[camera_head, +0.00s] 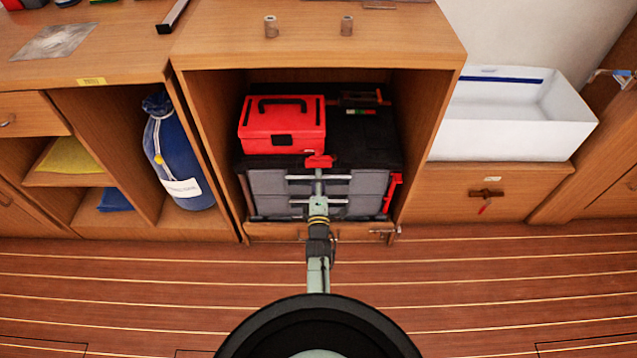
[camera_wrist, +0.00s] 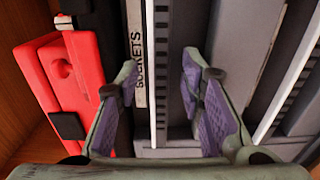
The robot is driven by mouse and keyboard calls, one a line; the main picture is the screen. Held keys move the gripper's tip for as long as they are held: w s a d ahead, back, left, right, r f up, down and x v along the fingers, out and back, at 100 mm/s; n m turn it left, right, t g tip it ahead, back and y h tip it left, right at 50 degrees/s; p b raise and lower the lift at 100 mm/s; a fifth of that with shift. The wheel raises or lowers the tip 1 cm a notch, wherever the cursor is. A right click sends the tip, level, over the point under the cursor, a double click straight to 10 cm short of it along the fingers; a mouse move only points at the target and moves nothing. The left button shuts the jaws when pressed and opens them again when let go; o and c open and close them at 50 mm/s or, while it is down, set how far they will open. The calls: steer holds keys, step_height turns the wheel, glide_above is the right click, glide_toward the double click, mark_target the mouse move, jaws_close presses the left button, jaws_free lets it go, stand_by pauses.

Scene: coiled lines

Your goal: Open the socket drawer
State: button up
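The socket drawer (camera_head: 268,183) is the upper grey drawer of a black tool case in the open cabinet bay, and it looks shut. In the wrist view its white SOCKETS label (camera_wrist: 140,75) runs sideways next to a pale bar handle (camera_wrist: 152,60). My gripper (camera_wrist: 160,68) is open and empty, with one finger on each side of the label and handle. I cannot tell whether the fingertips reach past the handle. In the head view my arm covers the middle of the drawer front.
A lower drawer (camera_head: 268,207) has its own bar handle. A red toolbox (camera_head: 281,130) sits on the case, with a red latch (camera_head: 392,192) at the case's right side. Wooden cabinet walls stand close on both sides. The plank floor in front is clear.

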steer(key=shift+c, duration=0.5)
jaws_close()
stand_by(0.4)
